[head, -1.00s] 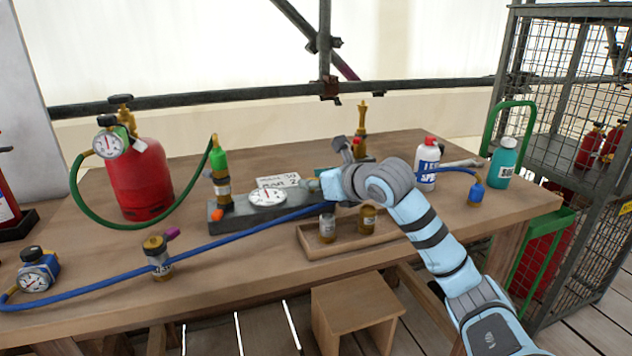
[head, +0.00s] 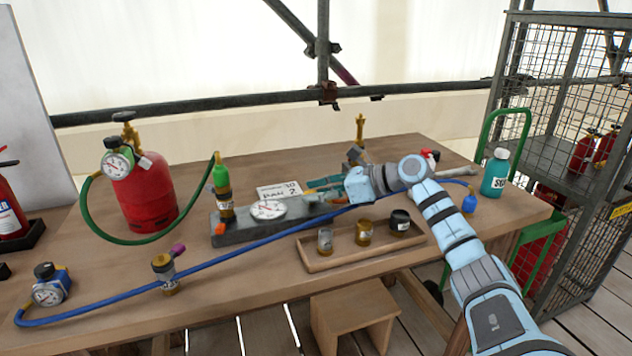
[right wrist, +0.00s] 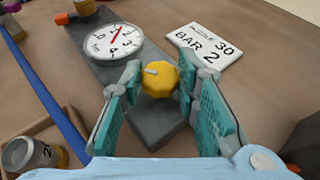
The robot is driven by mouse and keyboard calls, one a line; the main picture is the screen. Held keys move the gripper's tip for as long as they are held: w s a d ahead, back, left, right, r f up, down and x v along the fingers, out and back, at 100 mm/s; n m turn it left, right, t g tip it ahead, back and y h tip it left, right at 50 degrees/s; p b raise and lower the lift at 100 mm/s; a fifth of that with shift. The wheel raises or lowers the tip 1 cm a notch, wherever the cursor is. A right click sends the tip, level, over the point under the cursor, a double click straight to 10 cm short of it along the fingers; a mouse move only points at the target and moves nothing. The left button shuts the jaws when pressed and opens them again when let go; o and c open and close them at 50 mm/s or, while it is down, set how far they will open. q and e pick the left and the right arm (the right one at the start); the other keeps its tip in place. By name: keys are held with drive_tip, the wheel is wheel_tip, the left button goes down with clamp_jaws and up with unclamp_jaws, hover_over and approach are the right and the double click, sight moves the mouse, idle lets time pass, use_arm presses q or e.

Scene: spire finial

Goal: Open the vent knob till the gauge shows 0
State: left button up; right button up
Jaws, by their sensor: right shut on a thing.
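The vent knob (right wrist: 160,79) is a yellow faceted knob with a pale mark on top, on a dark grey base block (head: 233,232). My right gripper (right wrist: 156,84) has its teal finger pads on both sides of the knob and is shut on it. In the head view my right gripper (head: 320,190) reaches over the block's right end and largely hides the knob. The white round gauge (right wrist: 113,41) with a red needle sits on the block beside the knob; it also shows in the head view (head: 268,209). Its exact reading is too small to tell. My left gripper is not in view.
A card reading BAR 2 (right wrist: 204,45) lies behind the block. A green-topped valve (head: 222,190) stands at its left end. A wooden tray with jars (head: 318,262) is in front. A blue hose (head: 215,258) crosses the table. A red cylinder (head: 146,195) stands left.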

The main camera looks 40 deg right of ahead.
drive_tip(key=shift+r+n+g+y+p, duration=0.15)
drive_tip(key=shift+n+g+y+p, duration=0.25)
drive_tip(key=shift+n+y+p, duration=0.15)
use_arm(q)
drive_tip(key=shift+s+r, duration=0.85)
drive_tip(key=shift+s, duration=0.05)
use_arm(e)
drive_tip(key=shift+d+n+g+y, duration=0.1)
drive_tip(key=shift+n+g+y, duration=0.25)
drive_tip(key=shift+y, duration=0.1)
drive_tip(key=shift+f, duration=0.2)
drive_tip(key=o, duration=1.2)
drive_tip(key=shift+c, duration=0.2)
drive_tip(key=shift+d+r, duration=0.1)
drive_tip(key=shift+d, duration=0.05)
drive_tip(key=v, duration=1.1)
drive_tip(key=shift+s+d+r, duration=0.15)
drive_tip(key=shift+s+r, duration=0.05)
drive_tip(key=shift+s, duration=0.05)
